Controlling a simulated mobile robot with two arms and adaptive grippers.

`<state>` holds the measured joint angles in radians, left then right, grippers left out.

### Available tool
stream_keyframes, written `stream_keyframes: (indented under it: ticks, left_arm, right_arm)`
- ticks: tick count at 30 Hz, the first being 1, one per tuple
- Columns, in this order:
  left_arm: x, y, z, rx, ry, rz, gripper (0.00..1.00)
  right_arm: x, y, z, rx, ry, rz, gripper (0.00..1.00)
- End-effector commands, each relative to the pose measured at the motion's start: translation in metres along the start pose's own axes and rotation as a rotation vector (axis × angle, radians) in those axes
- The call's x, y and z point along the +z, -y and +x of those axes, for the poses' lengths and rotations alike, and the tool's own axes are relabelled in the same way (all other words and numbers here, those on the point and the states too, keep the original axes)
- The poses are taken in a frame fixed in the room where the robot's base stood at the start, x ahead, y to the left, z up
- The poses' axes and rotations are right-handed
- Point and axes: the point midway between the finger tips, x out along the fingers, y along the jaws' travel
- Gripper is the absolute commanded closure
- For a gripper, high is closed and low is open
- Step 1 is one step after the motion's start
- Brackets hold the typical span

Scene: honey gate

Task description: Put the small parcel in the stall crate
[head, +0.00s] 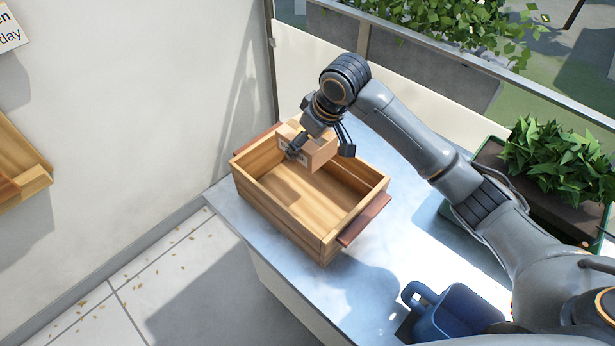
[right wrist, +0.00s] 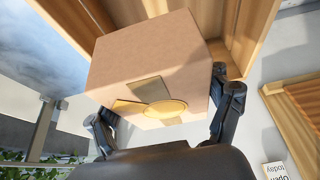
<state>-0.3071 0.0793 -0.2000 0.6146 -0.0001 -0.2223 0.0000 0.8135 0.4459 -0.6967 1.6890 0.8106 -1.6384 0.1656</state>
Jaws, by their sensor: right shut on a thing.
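The small parcel (head: 320,152) is a brown cardboard box with a tan tape strip and a round gold seal, clear in the right wrist view (right wrist: 150,65). My right gripper (head: 318,148) is shut on it; in the right wrist view the fingers (right wrist: 165,115) press its two sides. The stall crate (head: 285,227) is an open wooden box with reddish end handles, standing on the pale counter. The parcel is over the far part of the crate's opening; I cannot tell whether it touches the crate. The crate's visible floor is bare. My left gripper is not in view.
A blue jug (head: 455,310) stands at the counter's near right. A planter with leafy plants (head: 550,160) stands on the right. A white wall (head: 140,100) is on the left, with a wooden shelf (head: 20,170). The counter (head: 365,270) is clear between crate and jug.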

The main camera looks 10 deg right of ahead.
Motion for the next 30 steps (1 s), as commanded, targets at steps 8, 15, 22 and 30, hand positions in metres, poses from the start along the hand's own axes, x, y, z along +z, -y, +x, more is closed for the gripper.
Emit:
stream_keyframes:
  ticks: [8,15,22,30]
  left_arm:
    - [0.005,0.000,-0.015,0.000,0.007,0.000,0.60]
    - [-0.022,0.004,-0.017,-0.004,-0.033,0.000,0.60]
    - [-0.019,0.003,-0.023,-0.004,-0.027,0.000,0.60]
    - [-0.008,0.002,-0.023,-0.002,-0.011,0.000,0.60]
  right_arm:
    - [0.026,0.000,0.061,-0.001,0.001,0.001,0.72]
    - [0.034,0.000,0.085,0.001,-0.003,0.000,0.72]
    - [0.046,0.000,0.112,0.000,-0.002,0.000,0.72]
    - [0.048,0.000,0.119,0.001,-0.005,-0.001,0.72]
